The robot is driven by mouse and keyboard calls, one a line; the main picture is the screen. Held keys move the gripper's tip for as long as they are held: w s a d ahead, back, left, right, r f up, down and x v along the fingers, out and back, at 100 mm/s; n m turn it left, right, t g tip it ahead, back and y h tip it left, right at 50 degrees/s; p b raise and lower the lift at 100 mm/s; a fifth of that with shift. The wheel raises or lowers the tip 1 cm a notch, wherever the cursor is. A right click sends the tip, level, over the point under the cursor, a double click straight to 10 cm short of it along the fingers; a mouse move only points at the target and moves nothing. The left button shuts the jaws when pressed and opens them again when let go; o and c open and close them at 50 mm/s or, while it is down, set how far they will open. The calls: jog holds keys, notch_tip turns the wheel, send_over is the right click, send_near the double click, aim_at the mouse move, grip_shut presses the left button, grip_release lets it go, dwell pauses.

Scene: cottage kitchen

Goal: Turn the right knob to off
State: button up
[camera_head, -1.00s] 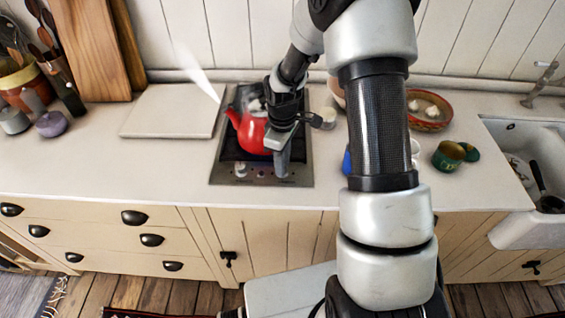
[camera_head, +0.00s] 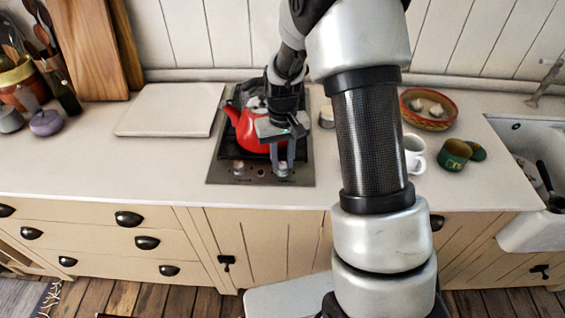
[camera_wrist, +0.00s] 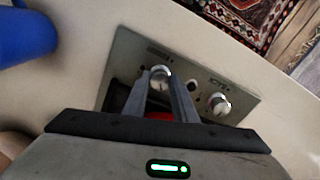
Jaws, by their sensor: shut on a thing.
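The right knob (camera_wrist: 160,76) is a small silvery knob on the metal front panel of the cooktop (camera_head: 222,170). My gripper (camera_head: 283,163) points down over the panel, its two fingers closed on that knob's sides; the wrist view shows the fingers (camera_wrist: 163,92) around it. In the head view the fingers partly hide the knob. The left knob (camera_head: 239,168) is free and apart from my gripper; it also shows in the wrist view (camera_wrist: 219,103). A red kettle (camera_head: 246,128) stands on the cooktop just behind my gripper, partly hidden by it.
A pale board (camera_head: 170,108) lies left of the cooktop. A blue object (camera_wrist: 25,35) shows in the wrist view. The counter's front strip is clear.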

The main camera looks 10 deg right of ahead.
aim_at(282, 165)
jog(key=m, duration=0.3)
jog(key=shift+m, duration=0.3)
jog(key=shift+m+b, duration=0.3)
jog(key=shift+m, duration=1.5)
jog(key=o, duration=0.8)
jog(key=shift+c, duration=0.2)
jog(key=shift+r, duration=0.1)
notch_tip(282, 165, up, 17)
jog(key=shift+r+p, duration=0.2)
jog(key=shift+p, duration=0.1)
